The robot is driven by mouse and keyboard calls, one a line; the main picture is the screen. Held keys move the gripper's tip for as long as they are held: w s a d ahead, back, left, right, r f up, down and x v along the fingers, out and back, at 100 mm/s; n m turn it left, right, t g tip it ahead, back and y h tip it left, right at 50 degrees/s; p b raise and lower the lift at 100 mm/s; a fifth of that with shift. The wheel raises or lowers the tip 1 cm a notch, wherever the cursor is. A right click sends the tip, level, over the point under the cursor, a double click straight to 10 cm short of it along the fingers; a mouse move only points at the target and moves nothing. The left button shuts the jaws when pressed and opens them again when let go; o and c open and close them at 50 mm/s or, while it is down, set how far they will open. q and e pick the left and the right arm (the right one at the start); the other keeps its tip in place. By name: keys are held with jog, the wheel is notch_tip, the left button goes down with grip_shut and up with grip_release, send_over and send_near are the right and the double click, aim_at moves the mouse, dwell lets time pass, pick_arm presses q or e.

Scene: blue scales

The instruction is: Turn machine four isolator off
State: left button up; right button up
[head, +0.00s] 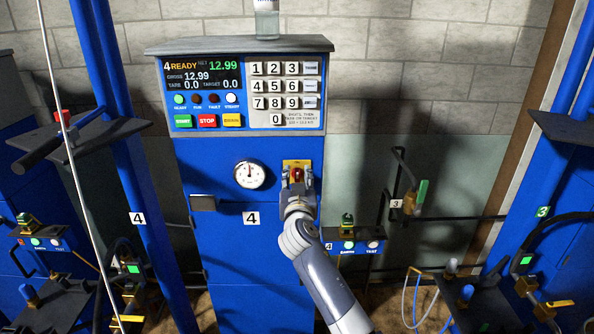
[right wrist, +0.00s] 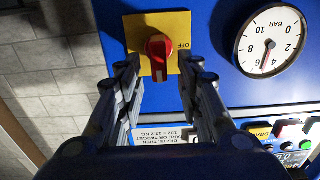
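The machine four isolator is a red rotary knob (head: 297,174) on a yellow plate (head: 290,163), on the blue front of the cabinet marked 4. In the right wrist view, the red knob (right wrist: 158,48) has its handle roughly upright in the picture. The yellow plate (right wrist: 177,22) carries the word OFF to the right of the knob. My right gripper (head: 298,184) is at the knob, partly covering it in the head view. In the right wrist view, its fingers (right wrist: 160,72) are apart, one on each side of the knob, with visible gaps. My left gripper is not in view.
A pressure gauge (head: 249,175) is left of the isolator. Above are a keypad (head: 287,90) and a display (head: 203,75) reading 4 READY, with green, red and yellow buttons below it. A small box with EARTH and TEST (head: 352,246) is at lower right.

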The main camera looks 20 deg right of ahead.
jog(key=shift+x, duration=1.25)
grip_shut()
